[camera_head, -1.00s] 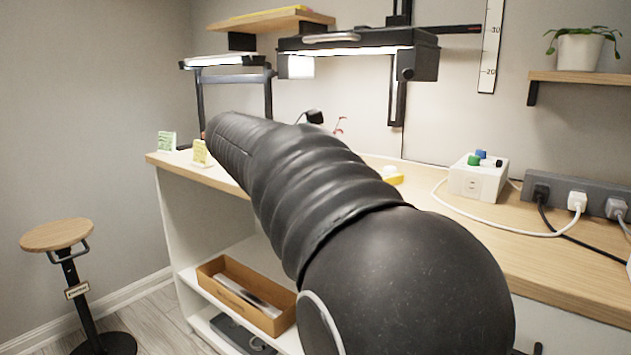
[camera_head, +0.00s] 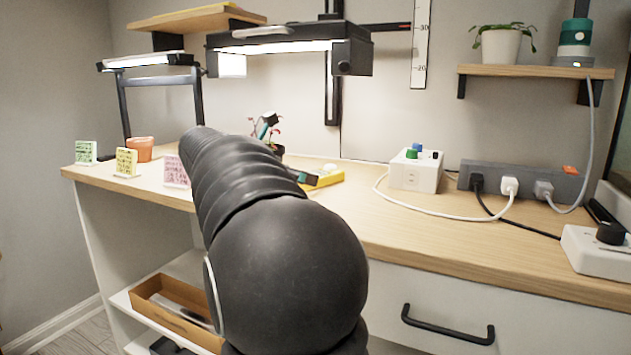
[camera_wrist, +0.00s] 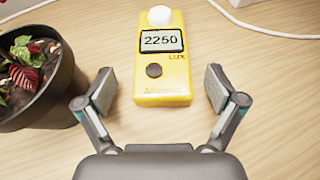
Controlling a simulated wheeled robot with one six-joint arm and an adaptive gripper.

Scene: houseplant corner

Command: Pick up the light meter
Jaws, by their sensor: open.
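The light meter (camera_wrist: 162,78) is yellow, with a display reading 2250, a dark round button and a white dome at its far end. It lies on the wooden bench top. In the head view part of the light meter (camera_head: 328,179) shows past my arm. My gripper (camera_wrist: 160,90) is open in the wrist view, its two fingers apart at either side of the meter's near end, with gaps on both sides. In the head view my arm hides most of the gripper; a bit of it (camera_head: 303,177) shows beside the meter.
A dark plant pot (camera_wrist: 40,85) stands close left of my left finger. A white cable (camera_wrist: 265,28) lies at the wrist view's upper right. In the head view a white control box (camera_head: 416,172) and a power strip (camera_head: 525,182) stand to the right. A lit lamp (camera_head: 285,45) hangs above.

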